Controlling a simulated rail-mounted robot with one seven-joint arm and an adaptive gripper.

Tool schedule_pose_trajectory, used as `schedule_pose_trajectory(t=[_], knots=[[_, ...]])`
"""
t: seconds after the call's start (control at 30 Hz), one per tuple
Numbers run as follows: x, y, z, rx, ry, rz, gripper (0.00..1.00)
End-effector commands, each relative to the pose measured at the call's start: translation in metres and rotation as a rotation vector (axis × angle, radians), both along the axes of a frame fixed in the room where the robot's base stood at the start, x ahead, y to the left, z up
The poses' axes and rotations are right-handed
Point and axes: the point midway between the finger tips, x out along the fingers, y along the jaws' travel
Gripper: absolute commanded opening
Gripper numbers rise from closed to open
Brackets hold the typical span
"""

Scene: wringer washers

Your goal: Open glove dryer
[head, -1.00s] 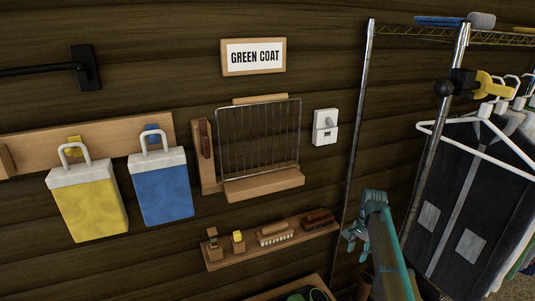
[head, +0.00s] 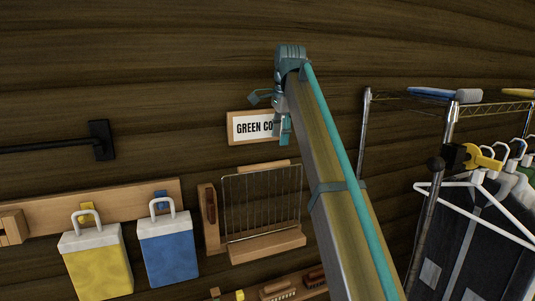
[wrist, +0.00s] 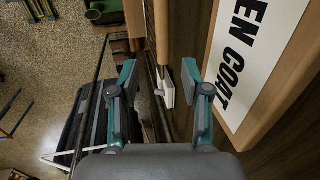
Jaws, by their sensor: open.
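The wire rack in a wooden frame (head: 262,200), which looks like the glove dryer, is flat against the plank wall below the "GREEN COAT" sign (head: 250,128). It has a wooden ledge (head: 266,246) at its bottom and a short wooden bar at its top. My gripper (head: 269,112) is in front of the sign, above the rack, and hides the sign's right part. In the wrist view my gripper (wrist: 160,82) has its fingers apart with nothing held. The sign (wrist: 250,60) is close on the right there. My arm covers the wall right of the rack in the head view.
A yellow bag (head: 96,262) and a blue bag (head: 168,247) hang from a wooden rail at left. A black bar (head: 102,140) juts from the wall. A metal clothes rack (head: 364,135) with hanging garments stands at right. A white switch (wrist: 165,88) shows between my fingers.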

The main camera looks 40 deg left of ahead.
Motion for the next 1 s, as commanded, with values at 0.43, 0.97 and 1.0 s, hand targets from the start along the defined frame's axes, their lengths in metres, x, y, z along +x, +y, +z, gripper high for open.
schedule_pose_trajectory(t=[0.43, 0.97, 1.0], knots=[[-0.022, 0.016, -0.001, -0.014, -0.01, -0.002, 0.47], [-0.013, 0.03, -0.081, -0.012, -0.011, -0.002, 0.47], [-0.013, 0.031, -0.084, -0.013, -0.012, -0.002, 0.47]])
